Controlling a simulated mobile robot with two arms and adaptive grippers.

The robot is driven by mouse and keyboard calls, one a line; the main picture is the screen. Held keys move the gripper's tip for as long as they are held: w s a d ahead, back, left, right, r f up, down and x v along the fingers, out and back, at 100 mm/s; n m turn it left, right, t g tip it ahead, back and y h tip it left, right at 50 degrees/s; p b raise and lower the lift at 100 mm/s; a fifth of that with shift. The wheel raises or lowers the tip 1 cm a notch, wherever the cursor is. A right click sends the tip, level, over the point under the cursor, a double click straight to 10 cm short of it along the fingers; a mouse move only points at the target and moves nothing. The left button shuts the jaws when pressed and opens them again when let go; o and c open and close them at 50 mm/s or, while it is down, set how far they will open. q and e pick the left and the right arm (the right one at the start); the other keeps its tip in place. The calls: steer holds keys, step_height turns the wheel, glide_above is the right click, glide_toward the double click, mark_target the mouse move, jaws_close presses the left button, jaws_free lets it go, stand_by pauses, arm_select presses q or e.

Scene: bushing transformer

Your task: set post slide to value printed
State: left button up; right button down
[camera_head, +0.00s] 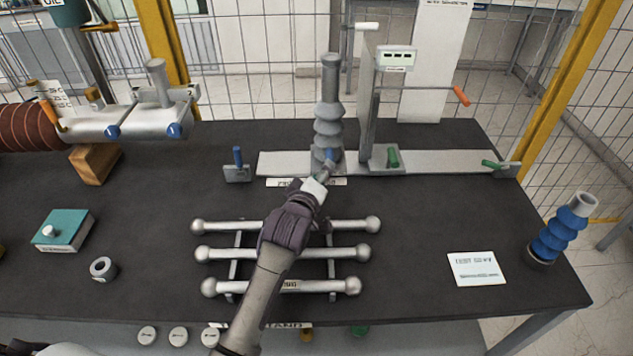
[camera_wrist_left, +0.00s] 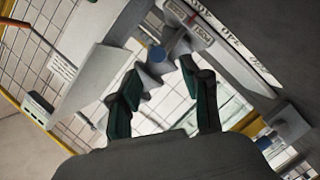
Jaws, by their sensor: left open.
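A pale rail (camera_head: 440,161) runs along the back of the dark table. A grey ribbed bushing (camera_head: 330,110) stands upright on it at the left. Right of it, a grey upright post (camera_head: 370,110) with a small display box (camera_head: 396,59) and a green handle (camera_head: 393,158) at its foot stands on the rail; the display value is too small to read. My left gripper (camera_head: 323,180) is at the bushing's foot, by a blue-topped knob (camera_head: 330,155).
A rack of silver bars (camera_head: 290,253) lies under my left arm. A printed white card (camera_head: 477,268) lies at front right, beside a blue ribbed bushing (camera_head: 562,232). A teal box (camera_head: 62,231) and a ring (camera_head: 103,268) sit at left. Wire mesh fence closes the back.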

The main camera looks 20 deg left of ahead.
arm_select(q)
steer(key=v, duration=0.4)
steer(key=shift+r, duration=0.1)
stand_by(0.3)
